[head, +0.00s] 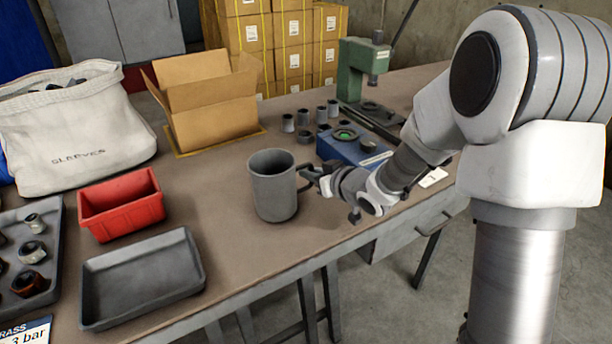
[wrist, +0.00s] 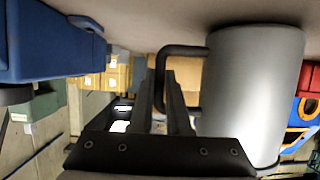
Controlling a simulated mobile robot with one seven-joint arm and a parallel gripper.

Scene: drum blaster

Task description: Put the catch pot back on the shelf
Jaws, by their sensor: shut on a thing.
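The catch pot looks to be the grey mug-like pot (head: 273,190) with a side handle, upright at the middle of the bench in the head view. My gripper (head: 307,173) reaches it from the right and is shut on its handle. In the wrist view the pot (wrist: 255,95) fills the right side, with the dark handle (wrist: 182,50) at the fingers (wrist: 168,95). The pot's base is at or very close to the bench top; I cannot tell whether it touches. I cannot make out a shelf in either view.
Left of the pot are a red bin (head: 121,205), a grey tray (head: 142,280) and a white sleeves bag (head: 70,130). Behind stand an open cardboard box (head: 210,105), a blue block (head: 350,150) and a green press (head: 355,70). Bench in front of the pot is clear.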

